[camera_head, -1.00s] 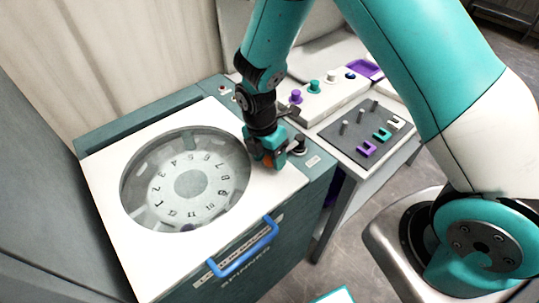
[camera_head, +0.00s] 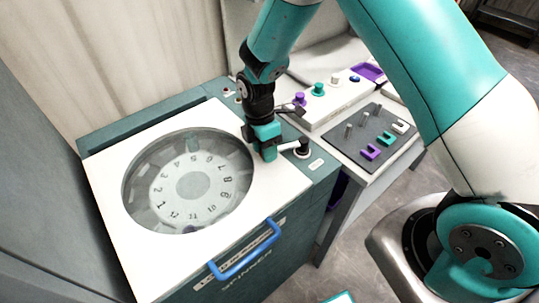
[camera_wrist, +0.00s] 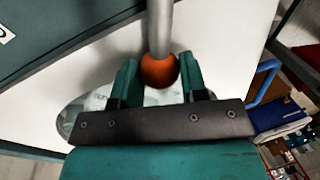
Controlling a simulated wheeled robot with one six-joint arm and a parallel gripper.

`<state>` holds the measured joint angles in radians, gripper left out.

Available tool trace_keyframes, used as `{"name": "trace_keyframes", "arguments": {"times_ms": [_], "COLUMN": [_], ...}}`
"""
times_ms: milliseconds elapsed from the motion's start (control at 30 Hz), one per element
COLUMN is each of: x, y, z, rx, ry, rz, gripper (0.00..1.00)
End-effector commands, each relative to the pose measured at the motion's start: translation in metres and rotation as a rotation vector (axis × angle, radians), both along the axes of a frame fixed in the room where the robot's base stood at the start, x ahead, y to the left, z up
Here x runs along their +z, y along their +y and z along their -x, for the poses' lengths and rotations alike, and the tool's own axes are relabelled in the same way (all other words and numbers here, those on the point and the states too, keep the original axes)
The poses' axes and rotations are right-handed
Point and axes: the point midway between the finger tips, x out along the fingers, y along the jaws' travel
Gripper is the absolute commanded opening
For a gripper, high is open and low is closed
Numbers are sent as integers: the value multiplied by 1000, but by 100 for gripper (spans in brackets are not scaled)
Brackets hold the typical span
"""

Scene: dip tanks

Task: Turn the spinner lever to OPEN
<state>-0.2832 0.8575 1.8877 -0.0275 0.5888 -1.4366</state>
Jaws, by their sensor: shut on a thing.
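The spinner (camera_head: 100,180) is a dark green machine with a white top and a round window. The numbered dial (camera_head: 193,187) shows through the window. The spinner lever (camera_head: 289,146) is a pale rod on a black pivot at the top's right side, its rod pointing left from the pivot. My gripper (camera_head: 267,152) is at the rod's outer end. In the wrist view, the orange knob (camera_wrist: 160,70) on the grey rod sits between the two green fingers, and my gripper is shut on it. No OPEN mark is readable.
A blue handle (camera_head: 245,252) is on the spinner's front. To the right, a bench holds a white strip with coloured knobs (camera_head: 318,89) and a dark board (camera_head: 365,135) with pegs and coloured U-shaped pieces. Grey floor is clear between bench and my base.

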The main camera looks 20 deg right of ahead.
Motion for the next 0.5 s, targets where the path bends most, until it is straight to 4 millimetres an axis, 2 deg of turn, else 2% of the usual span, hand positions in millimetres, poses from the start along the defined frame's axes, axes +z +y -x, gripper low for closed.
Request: {"name": "trace_keyframes", "arguments": {"times_ms": [500], "x": [-1], "y": [-16], "z": [-53], "rx": [-494], "ry": [-5], "rz": [-3], "gripper": [0]}}
